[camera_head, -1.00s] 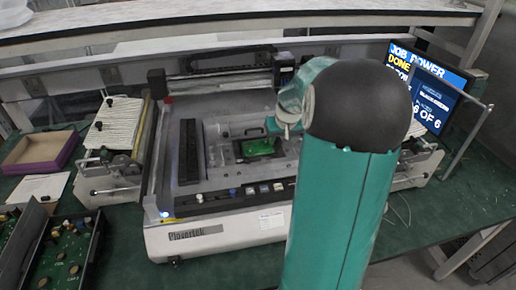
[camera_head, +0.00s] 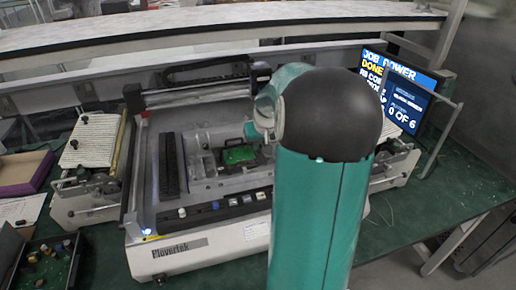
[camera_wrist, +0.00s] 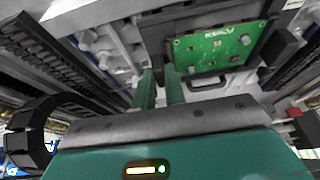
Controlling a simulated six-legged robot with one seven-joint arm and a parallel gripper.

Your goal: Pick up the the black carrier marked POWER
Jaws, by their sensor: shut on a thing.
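The black carrier holds a green board (camera_head: 238,154) and lies in the middle of the flat machine bed (camera_head: 215,110). In the wrist view its dark frame (camera_wrist: 165,42) surrounds the board (camera_wrist: 215,46), with light lettering too small to read surely. A dark loop handle (camera_wrist: 208,82) shows at its near edge. My gripper (camera_wrist: 160,75) has its two green fingers close together at the carrier's edge, shut on it. The exact grip spot is hard to see. In the head view my arm hides the gripper's fingers.
A monitor (camera_head: 405,92) at the right reads JOB POWER, DONE, 0 OF 6. A black tray (camera_head: 68,262) with several small parts stands at the lower left. A purple-edged box (camera_head: 22,172) lies at the far left. A long shelf (camera_head: 220,33) runs behind the machine.

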